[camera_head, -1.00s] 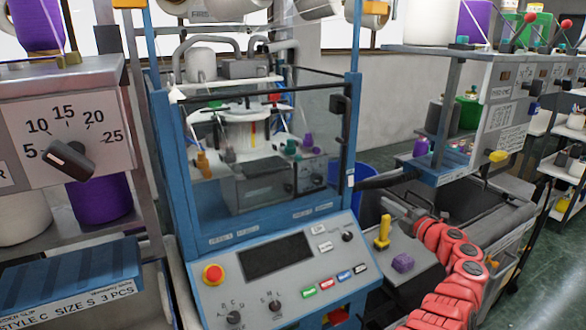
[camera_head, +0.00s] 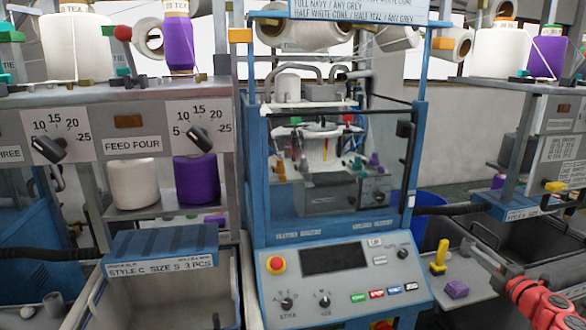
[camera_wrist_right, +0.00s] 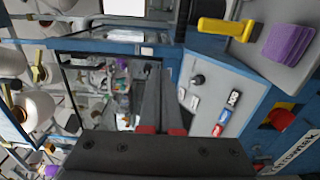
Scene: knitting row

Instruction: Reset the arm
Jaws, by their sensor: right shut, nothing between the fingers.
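My right gripper (camera_head: 476,242) is at the lower right of the head view, with my red arm (camera_head: 540,302) behind it. It is shut and empty, above the grey side shelf and to the right of the machine's control panel (camera_head: 345,285). In the right wrist view its fingers (camera_wrist_right: 160,128) are together, pointing toward the blue-framed knitting machine. The control panel also shows there (camera_wrist_right: 215,98). My left gripper is not in view.
A yellow-handled tool (camera_head: 439,258) and a purple block (camera_head: 456,289) are on the side shelf near my right gripper. A dark bin (camera_head: 545,250) is at the right. A feed unit with dials (camera_head: 120,135) and a grey bin (camera_head: 170,292) are at the left.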

